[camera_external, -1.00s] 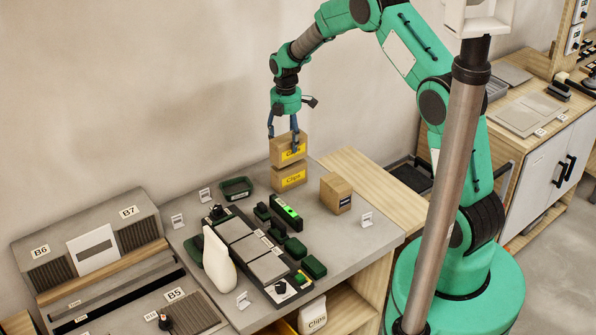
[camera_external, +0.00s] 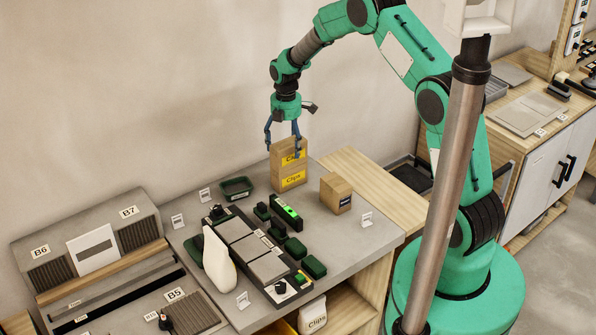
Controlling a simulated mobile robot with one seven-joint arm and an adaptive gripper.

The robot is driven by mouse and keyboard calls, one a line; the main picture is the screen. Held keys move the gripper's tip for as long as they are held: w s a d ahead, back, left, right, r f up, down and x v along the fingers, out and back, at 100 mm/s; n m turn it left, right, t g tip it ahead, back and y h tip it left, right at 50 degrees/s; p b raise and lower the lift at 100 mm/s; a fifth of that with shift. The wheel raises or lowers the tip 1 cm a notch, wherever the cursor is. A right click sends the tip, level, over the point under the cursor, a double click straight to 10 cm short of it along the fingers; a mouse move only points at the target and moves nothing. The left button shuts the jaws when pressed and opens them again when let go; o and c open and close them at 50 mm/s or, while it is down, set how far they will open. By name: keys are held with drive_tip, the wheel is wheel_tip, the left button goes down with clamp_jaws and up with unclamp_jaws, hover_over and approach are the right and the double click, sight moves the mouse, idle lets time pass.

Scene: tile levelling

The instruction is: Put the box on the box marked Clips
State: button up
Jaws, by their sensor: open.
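A brown cardboard box with a yellow label (camera_external: 283,153) sits on top of another brown box with a yellow label reading Clips (camera_external: 290,180). The two look stacked and touching, near the back of the grey bench top. My gripper (camera_external: 283,150) is open around the upper box, one blue finger at its left and one in front of its right side. The finger covers part of the upper label.
A separate brown box with a dark label (camera_external: 337,194) stands to the right. A green tray (camera_external: 236,188) is to the left. Bench top (camera_external: 350,235) is clear at the right front.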

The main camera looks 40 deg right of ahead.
drive_tip(key=shift+r, duration=0.15)
wheel_tip(320, 180, up, 12)
drive_tip(key=shift+b, duration=0.3)
idle(0.4)
idle(0.5)
